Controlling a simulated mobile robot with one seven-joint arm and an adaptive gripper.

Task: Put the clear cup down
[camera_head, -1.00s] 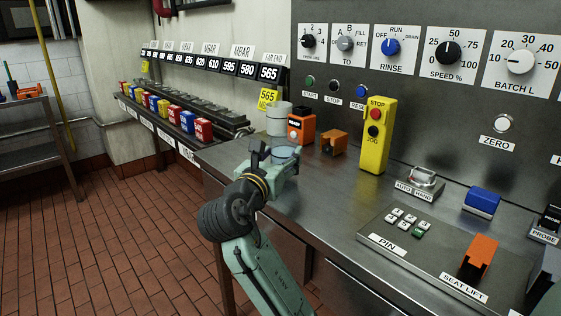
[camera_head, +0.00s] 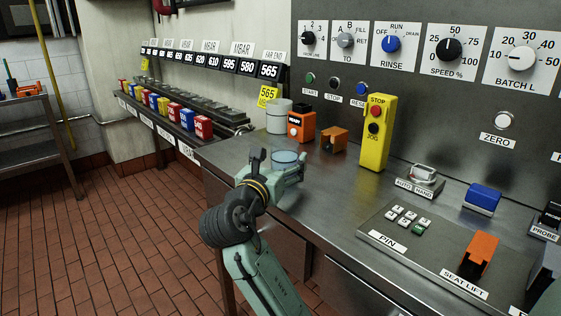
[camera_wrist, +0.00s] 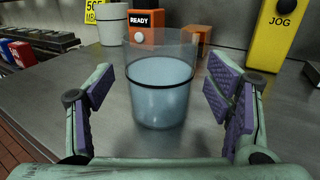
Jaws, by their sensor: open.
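The clear cup (camera_wrist: 160,95) stands upright on the steel counter (camera_wrist: 110,138) in the wrist view, with pale bluish liquid inside and a dark line around it. In the head view the cup (camera_head: 287,160) shows partly behind my gripper (camera_head: 275,170). In the wrist view my gripper (camera_wrist: 165,95) is open, with one purple-padded finger on each side of the cup. Gaps show between both pads and the cup wall.
Behind the cup are a white container (camera_head: 279,117), an orange READY box (camera_head: 301,125) and an orange block (camera_head: 334,140). A yellow JOG post (camera_head: 376,133) stands to the right. The counter between the cup and the PIN keypad (camera_head: 408,220) is clear.

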